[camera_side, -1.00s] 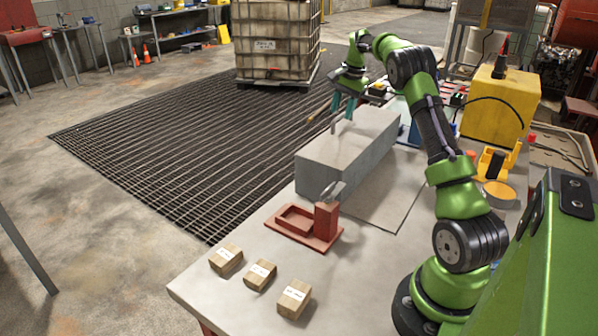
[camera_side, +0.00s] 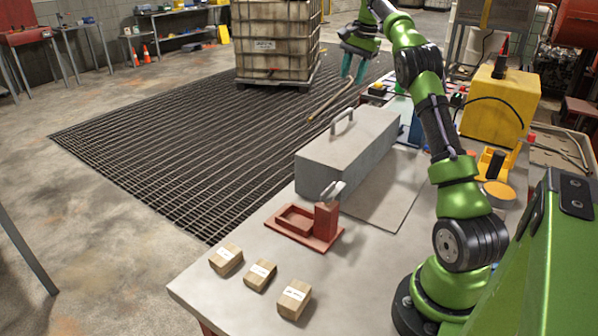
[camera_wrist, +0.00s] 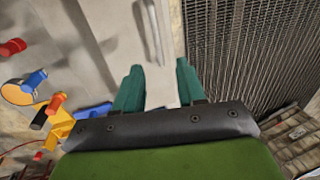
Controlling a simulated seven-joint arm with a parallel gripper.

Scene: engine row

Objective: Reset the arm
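My gripper (camera_side: 353,68) is raised well above the far end of the grey box in the side view. Its two teal fingers are apart with nothing between them, and they also show apart in the wrist view (camera_wrist: 158,85). The grey box (camera_side: 335,160) stands on the table with a metal handle (camera_side: 343,121) on its top. The handle also shows in the wrist view (camera_wrist: 152,30), beyond the fingertips and not touching them.
A yellow box (camera_side: 500,105) and coloured parts stand to the right. A caged tank (camera_side: 276,42) stands on the floor grating behind. The air around my gripper looks clear.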

